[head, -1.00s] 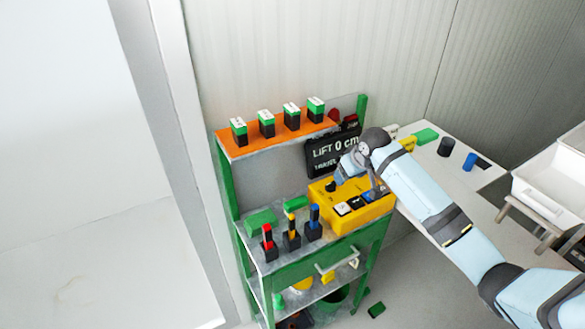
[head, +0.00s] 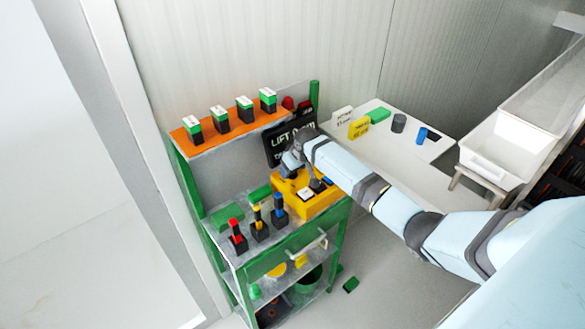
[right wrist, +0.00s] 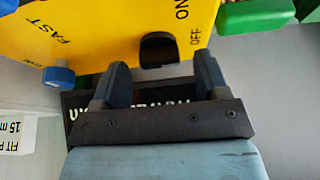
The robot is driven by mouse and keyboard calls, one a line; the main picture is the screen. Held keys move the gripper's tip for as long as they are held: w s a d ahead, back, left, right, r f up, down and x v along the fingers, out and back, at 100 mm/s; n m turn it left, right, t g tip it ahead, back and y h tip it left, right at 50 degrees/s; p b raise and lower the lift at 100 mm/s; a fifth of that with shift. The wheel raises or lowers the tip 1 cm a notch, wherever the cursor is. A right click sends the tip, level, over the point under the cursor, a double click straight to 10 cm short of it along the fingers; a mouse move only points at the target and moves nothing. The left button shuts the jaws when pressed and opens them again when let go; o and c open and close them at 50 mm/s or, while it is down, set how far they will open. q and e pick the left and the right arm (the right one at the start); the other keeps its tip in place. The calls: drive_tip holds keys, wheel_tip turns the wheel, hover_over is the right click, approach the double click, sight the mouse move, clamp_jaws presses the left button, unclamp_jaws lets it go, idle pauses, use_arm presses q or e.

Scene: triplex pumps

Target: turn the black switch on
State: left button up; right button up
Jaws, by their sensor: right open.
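The yellow control box (head: 318,206) sits on the green bench's top, and it fills the top of the right wrist view (right wrist: 110,35). The black switch (right wrist: 158,48) is on its face, beside the printed words ON and OFF. My right gripper (right wrist: 163,80) is open and empty, its two fingers pointing at the box on either side of the black switch, seemingly just short of it. In the head view my right gripper (head: 292,162) is over the back of the box and hides the switch. My left gripper is not in view.
A blue knob (right wrist: 58,77) is on the box near FAST. Red (head: 237,236), yellow (head: 258,222) and blue (head: 279,207) handled levers stand left of the box. A black LIFT display (head: 287,145) stands behind. An orange shelf (head: 225,134) holds several green-black blocks.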

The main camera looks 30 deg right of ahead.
drive_tip(key=shift+w+f, duration=0.2)
drive_tip(key=shift+f, duration=0.3)
drive_tip(key=c, duration=0.9)
